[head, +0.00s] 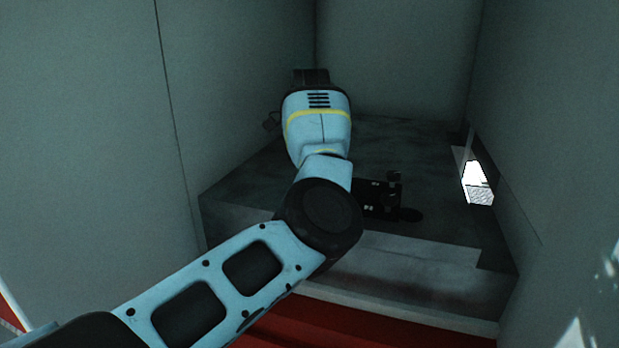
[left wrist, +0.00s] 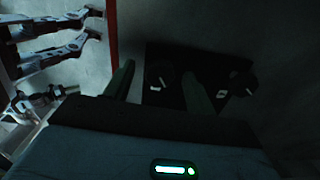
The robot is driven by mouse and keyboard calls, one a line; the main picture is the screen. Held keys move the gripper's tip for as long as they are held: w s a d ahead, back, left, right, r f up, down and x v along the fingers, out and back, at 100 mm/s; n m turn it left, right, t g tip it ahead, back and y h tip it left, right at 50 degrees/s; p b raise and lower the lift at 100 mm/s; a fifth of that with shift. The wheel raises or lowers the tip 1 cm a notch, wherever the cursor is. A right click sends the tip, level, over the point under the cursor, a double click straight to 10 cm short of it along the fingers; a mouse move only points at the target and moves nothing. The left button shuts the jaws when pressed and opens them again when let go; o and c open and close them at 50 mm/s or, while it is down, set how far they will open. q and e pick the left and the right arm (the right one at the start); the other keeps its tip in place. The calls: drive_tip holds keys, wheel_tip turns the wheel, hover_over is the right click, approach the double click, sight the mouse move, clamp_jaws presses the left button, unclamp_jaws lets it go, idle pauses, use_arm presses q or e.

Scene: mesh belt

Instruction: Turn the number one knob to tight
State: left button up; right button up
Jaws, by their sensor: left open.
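A black panel (head: 376,205) sits on the grey block in the head view, partly hidden by my left arm. One small dark knob (head: 394,177) stands up at its right end. In the left wrist view the black panel (left wrist: 210,68) is dark, with small white marks. One dark round knob (left wrist: 243,82) is right of the fingers; another dark knob shape (left wrist: 160,80) shows between them. I cannot read which is number one. My left gripper (left wrist: 156,72) is open, its two fingers pointing toward the panel; contact cannot be told. My right gripper is out of view.
The grey block (head: 255,190) fills the recess between grey walls (head: 235,80) left, right and behind. A bright opening (head: 478,182) is low in the right wall. A red ledge (head: 350,325) runs along the front.

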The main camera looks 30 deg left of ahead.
use_arm(q)
drive_tip(key=shift+c, duration=0.2)
drive_tip(key=c, duration=0.9)
drive_tip(key=shift+m, duration=0.3)
drive_tip(key=m, duration=1.2)
idle(0.3)
drive_tip(key=o, duration=0.9)
